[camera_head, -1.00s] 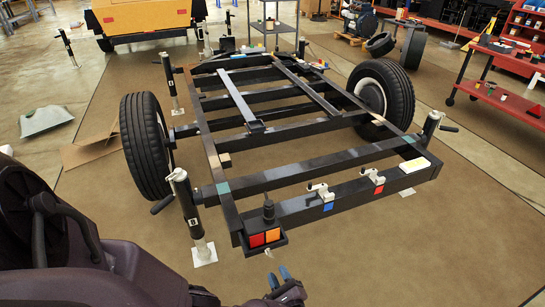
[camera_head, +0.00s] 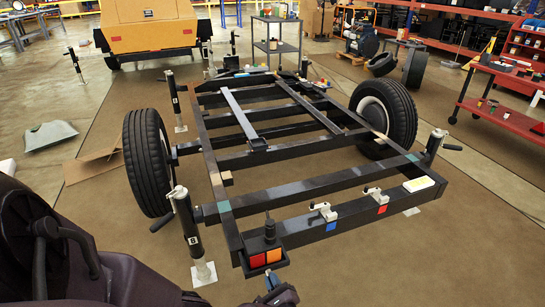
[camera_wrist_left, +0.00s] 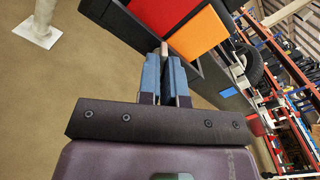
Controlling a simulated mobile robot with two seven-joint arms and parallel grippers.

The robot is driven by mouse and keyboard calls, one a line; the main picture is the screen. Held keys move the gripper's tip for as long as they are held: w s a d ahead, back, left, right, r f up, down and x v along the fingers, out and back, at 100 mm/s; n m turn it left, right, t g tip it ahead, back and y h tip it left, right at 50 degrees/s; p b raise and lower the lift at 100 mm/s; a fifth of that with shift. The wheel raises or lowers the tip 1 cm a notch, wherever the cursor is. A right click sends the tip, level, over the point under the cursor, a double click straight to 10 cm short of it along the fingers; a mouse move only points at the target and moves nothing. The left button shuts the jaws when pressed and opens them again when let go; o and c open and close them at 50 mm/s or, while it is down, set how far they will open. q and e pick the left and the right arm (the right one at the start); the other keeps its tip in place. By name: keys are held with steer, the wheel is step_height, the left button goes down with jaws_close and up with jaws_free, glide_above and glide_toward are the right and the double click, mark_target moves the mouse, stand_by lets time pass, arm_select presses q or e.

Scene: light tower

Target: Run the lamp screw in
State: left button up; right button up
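The lamp is a box with an orange-red and an orange panel (camera_head: 266,259), fixed at the near corner of the black trailer frame. In the left wrist view its panels (camera_wrist_left: 200,32) fill the top middle. A small pale lamp screw (camera_wrist_left: 164,48) sticks out at the lamp's edge, its lower part between my fingers. My left gripper (camera_wrist_left: 165,70) has blue fingers close together on either side of the screw, with only a narrow gap. In the head view the left gripper (camera_head: 268,282) is just below the lamp. My right gripper is not in view.
The black frame (camera_head: 285,178) stands on jack posts (camera_head: 190,235) with wheels on both sides. Two white clamps (camera_head: 324,211) sit on the near rail. A red cart (camera_head: 500,115) stands at the right. The floor right of the lamp is clear.

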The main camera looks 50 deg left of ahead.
arm_select(q)
jaws_close()
steer(key=shift+m+p, duration=0.45)
steer(key=shift+m, duration=1.35)
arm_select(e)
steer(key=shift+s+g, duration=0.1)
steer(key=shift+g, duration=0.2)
arm_select(q)
steer(key=o, duration=0.6)
jaws_free()
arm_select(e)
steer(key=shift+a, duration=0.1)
arm_select(q)
steer(key=v, duration=1)
steer(key=shift+s+d+p, duration=0.15)
steer(key=shift+d+p, duration=0.2)
steer(key=shift+p, duration=0.05)
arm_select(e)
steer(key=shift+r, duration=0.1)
